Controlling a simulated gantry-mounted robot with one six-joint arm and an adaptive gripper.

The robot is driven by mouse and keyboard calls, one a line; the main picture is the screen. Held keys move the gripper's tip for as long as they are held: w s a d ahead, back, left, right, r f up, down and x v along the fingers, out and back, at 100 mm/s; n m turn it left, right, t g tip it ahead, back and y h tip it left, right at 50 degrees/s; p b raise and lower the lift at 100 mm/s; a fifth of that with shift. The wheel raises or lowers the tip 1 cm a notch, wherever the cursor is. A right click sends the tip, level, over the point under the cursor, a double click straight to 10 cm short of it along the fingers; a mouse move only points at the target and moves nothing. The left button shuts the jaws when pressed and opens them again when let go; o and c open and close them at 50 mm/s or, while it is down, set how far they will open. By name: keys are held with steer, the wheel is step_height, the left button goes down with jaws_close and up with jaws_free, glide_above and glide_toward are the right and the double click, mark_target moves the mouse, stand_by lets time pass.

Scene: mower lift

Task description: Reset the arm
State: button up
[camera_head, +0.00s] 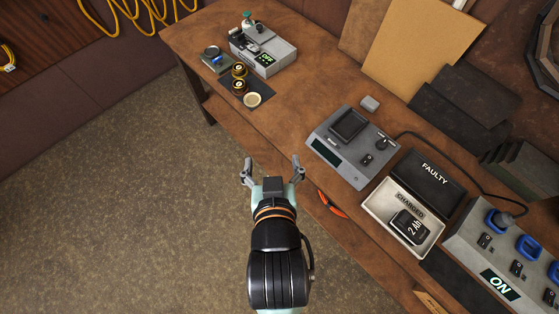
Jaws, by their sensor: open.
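My gripper (272,172) is in the middle of the view at the end of my arm, which comes up from the bottom. Its two fingers are spread apart with nothing between them. It appears over the front edge of the wooden workbench (300,95), with carpet floor to its left. My gripper appears apart from the things on the bench, though its height is hard to tell.
Right of my gripper are a grey device (350,145) with a screen, a black FAULTY tray (428,172), a CHARGED tray (372,207) holding a 2 Ah battery (409,227), and a charger station (500,260) reading ON. A grey machine (264,52) stands at the far end. Bare wood lies between.

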steer(key=shift+r, duration=0.1)
step_height(320, 180, up, 20)
steer(key=p, duration=2)
steer(key=shift+r, duration=0.15)
steer(key=shift+d, duration=0.1)
